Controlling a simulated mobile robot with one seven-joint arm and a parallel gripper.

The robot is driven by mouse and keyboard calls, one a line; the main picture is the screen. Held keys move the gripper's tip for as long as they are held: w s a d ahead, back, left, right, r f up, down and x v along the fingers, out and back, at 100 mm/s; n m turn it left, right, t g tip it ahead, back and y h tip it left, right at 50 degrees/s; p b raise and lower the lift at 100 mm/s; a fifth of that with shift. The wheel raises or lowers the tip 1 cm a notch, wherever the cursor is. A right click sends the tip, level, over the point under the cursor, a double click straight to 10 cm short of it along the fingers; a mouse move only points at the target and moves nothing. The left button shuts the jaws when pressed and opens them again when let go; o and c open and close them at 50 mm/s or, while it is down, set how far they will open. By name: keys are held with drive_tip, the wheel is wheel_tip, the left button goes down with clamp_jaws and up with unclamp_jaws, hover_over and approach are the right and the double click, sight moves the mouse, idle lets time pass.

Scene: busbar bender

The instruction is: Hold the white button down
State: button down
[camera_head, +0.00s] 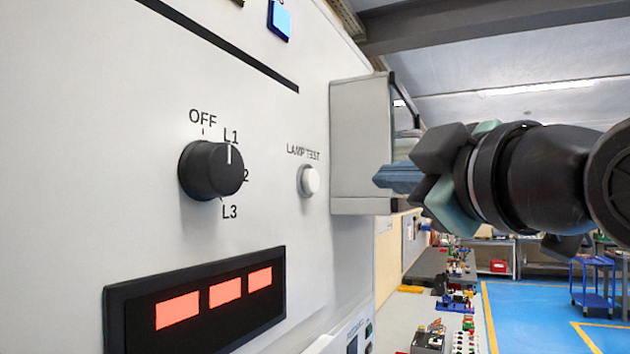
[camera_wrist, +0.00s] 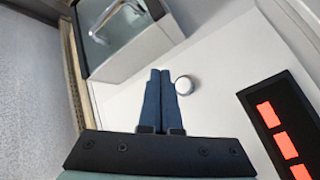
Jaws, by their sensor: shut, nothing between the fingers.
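The white button (camera_head: 309,180) stands out from the light grey panel under the words LAMP TEST. It also shows in the wrist view (camera_wrist: 184,85), just right of my fingertips. My gripper (camera_head: 380,177) is shut and empty, with its blue-grey fingers pointing left toward the panel. In the head view a gap shows between the fingertips and the button. In the wrist view the closed fingers (camera_wrist: 160,75) end beside the button, and I see no contact.
A black rotary knob (camera_head: 211,170) points at L1, left of the button. Below it is a black display (camera_head: 195,302) with three lit red blocks. A grey box (camera_head: 360,140) juts from the panel behind my gripper. A workbench with parts and blue floor lie beyond.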

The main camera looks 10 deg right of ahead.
sight(319, 179)
drive_tip(key=shift+w+a, duration=0.55)
drive_tip(key=shift+a, duration=0.25)
drive_tip(key=shift+w+a, duration=0.5)
drive_tip(key=shift+a, duration=0.25)
drive_tip(key=shift+w+a, duration=0.55)
drive_tip(key=shift+a, duration=0.25)
drive_tip(key=shift+a, duration=0.15)
drive_tip(key=shift+w+a, duration=0.2)
drive_tip(key=shift+w+a+p, duration=0.3)
drive_tip(key=shift+a, duration=0.2)
idle(2.6)
drive_tip(key=shift+s+d, duration=0.5)
drive_tip(key=shift+d, duration=0.25)
drive_tip(key=shift+s+d, duration=0.7)
drive_tip(key=shift+d, duration=0.35)
drive_tip(key=shift+s+d, duration=0.7)
drive_tip(key=shift+d, duration=0.35)
